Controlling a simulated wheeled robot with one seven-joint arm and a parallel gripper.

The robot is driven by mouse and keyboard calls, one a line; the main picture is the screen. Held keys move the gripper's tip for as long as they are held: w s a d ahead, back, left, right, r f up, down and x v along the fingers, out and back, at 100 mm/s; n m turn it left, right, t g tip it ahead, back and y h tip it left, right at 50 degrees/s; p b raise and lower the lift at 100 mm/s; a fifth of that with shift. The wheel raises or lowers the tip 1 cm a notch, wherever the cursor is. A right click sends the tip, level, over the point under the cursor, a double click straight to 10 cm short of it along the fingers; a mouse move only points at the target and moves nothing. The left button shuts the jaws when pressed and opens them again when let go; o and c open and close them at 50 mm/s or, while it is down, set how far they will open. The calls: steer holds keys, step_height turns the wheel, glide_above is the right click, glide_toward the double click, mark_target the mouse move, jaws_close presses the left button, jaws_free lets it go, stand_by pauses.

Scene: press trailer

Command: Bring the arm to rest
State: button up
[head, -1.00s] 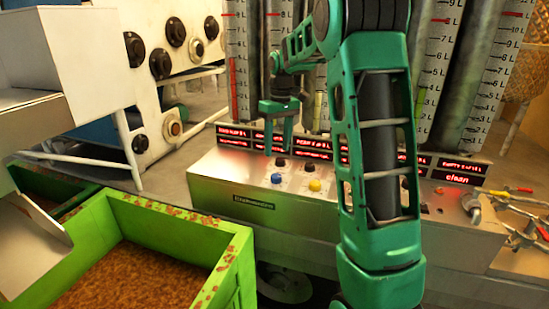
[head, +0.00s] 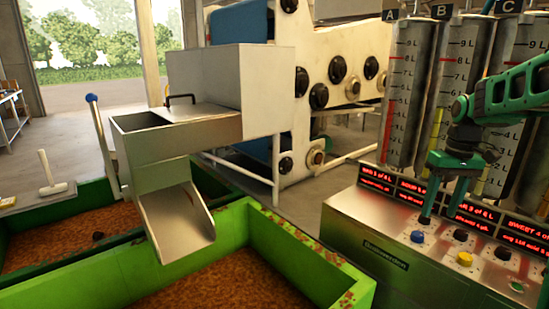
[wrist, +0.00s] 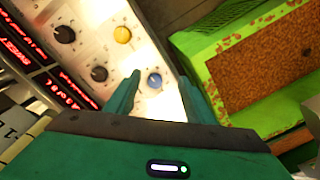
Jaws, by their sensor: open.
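My green arm reaches in from the right in the head view. My gripper (head: 440,212) hangs fingers down over the control panel (head: 375,225), close to its knobs. In the wrist view my gripper (wrist: 158,90) shows its two fingers spread apart with nothing held between them. The blue button (wrist: 154,80) appears between the fingertips there; it also shows in the head view (head: 417,237). I cannot tell the exact height of the fingertips above the panel.
A yellow button (head: 464,259) and dark knobs (head: 460,235) sit beside the blue one. Red-lit displays (head: 376,179) and tall graduated cylinders (head: 408,90) stand behind. Left are green bins (head: 300,250) of brown mash and a metal hopper (head: 165,135) with a chute.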

steer(key=s+a+f+m, duration=0.1)
steer(key=s+f+m, duration=0.1)
steer(key=s, duration=0.8)
steer(key=s+a+f+m, duration=0.2)
steer(key=s, duration=0.8)
steer(key=s+a+f+m, duration=0.2)
steer(key=s, duration=0.9)
steer(key=shift+f, duration=0.2)
steer(key=shift+w+f+h, duration=0.25)
steer(key=shift+w+h, duration=0.05)
steer(key=shift+w, duration=0.35)
